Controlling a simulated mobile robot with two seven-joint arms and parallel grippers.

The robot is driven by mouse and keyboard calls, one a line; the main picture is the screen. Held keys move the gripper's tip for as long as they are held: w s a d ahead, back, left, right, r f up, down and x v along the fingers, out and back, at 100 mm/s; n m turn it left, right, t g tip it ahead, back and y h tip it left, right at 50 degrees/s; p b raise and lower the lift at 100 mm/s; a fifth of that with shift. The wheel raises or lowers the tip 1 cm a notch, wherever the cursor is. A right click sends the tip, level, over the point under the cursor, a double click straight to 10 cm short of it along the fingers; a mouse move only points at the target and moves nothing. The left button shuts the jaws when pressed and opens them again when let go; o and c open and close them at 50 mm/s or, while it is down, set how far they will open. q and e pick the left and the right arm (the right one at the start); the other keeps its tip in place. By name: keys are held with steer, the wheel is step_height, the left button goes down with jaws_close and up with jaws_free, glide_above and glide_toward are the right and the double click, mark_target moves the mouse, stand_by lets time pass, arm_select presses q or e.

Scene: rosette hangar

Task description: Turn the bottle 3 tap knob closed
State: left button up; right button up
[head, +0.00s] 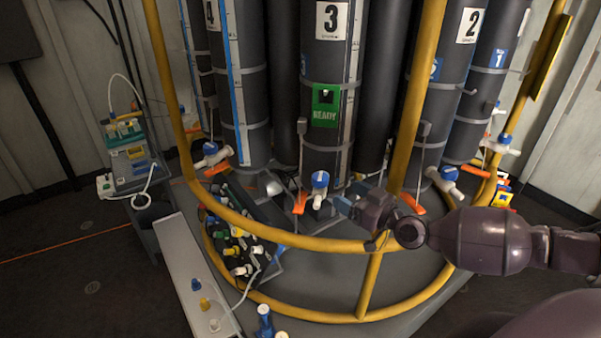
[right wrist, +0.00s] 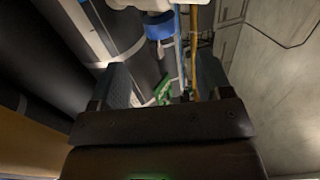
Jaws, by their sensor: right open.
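Bottle 3 (head: 331,60) is the tall dark cylinder in the middle of the head view, with a "3" label and a green READY tag (head: 325,106). Its tap knob (head: 320,180), blue with a white fitting below, sits low on its front. My right gripper (head: 347,205) comes in from the right, just right of and slightly below the knob. In the right wrist view the gripper (right wrist: 160,82) has its fingers apart with nothing held between them. A blue and white piece, probably the tap (right wrist: 159,27), shows beyond the fingertips. My left gripper is not in view.
A yellow rail (head: 368,285) curves around the bottles, with an upright post (head: 424,95) right of bottle 3. A black crate of small bottles (head: 235,245) stands left of the tap. Neighbouring bottles 4 (head: 240,80) and 2 (head: 455,75) have similar taps.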

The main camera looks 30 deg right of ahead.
mark_target(327, 182)
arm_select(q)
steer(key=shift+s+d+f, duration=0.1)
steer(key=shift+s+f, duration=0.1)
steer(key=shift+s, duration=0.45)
arm_select(e)
steer(key=x, duration=1)
steer(key=c, duration=0.9)
